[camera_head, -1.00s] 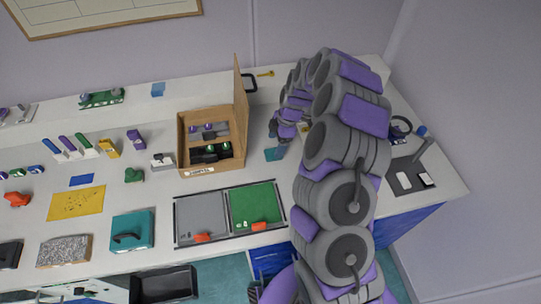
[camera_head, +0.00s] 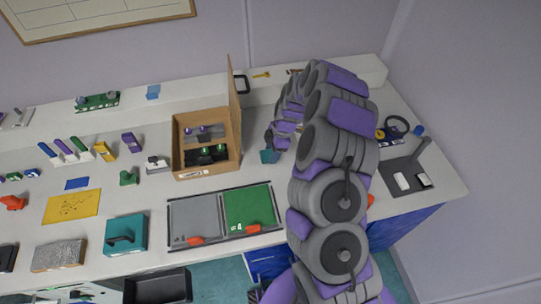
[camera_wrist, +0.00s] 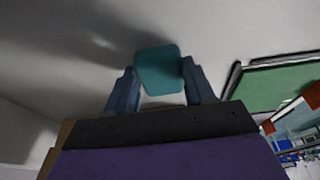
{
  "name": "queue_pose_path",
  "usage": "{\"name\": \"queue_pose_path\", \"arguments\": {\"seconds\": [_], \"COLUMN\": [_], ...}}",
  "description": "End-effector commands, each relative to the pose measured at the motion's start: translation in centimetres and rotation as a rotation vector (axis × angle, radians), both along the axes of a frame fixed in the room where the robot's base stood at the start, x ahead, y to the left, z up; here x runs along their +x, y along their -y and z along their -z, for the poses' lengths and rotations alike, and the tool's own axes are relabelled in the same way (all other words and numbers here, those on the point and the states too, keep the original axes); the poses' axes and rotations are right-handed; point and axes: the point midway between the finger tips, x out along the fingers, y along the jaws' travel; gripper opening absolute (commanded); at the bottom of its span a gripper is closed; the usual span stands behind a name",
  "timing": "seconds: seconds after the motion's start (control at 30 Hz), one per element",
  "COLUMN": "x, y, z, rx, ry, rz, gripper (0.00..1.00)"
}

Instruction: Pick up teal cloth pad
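The teal cloth pad (camera_head: 269,156) is a small square on the white bench, right of the cardboard box, partly covered by my gripper in the head view. In the wrist view the pad (camera_wrist: 159,70) shows ahead, between my two blue-grey fingers. My gripper (camera_wrist: 161,72) is open, with one finger on each side of the pad. Whether the fingers touch its edges cannot be told. In the head view my gripper (camera_head: 272,141) is just above and behind the pad.
The cardboard box (camera_head: 207,170) with its lid raised stands left of my gripper. A framed tray with grey and green panels (camera_head: 247,206) lies in front. A dark mat (camera_head: 408,178) lies to the right. My arm hides part of the bench.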

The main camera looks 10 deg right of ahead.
Motion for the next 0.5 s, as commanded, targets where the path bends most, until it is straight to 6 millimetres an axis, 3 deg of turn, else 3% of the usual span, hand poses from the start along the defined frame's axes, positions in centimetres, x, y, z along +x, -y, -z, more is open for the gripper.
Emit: {"name": "queue_pose_path", "arguments": {"seconds": [0.27, 0.5], "x": [-0.04, 0.00], "y": [-0.54, -0.16], "z": [0.00, -0.01], "rx": [-0.005, -0.001], "ry": [-0.001, 0.000], "rz": [-0.002, -0.002], "gripper": [0.25, 0.23]}}
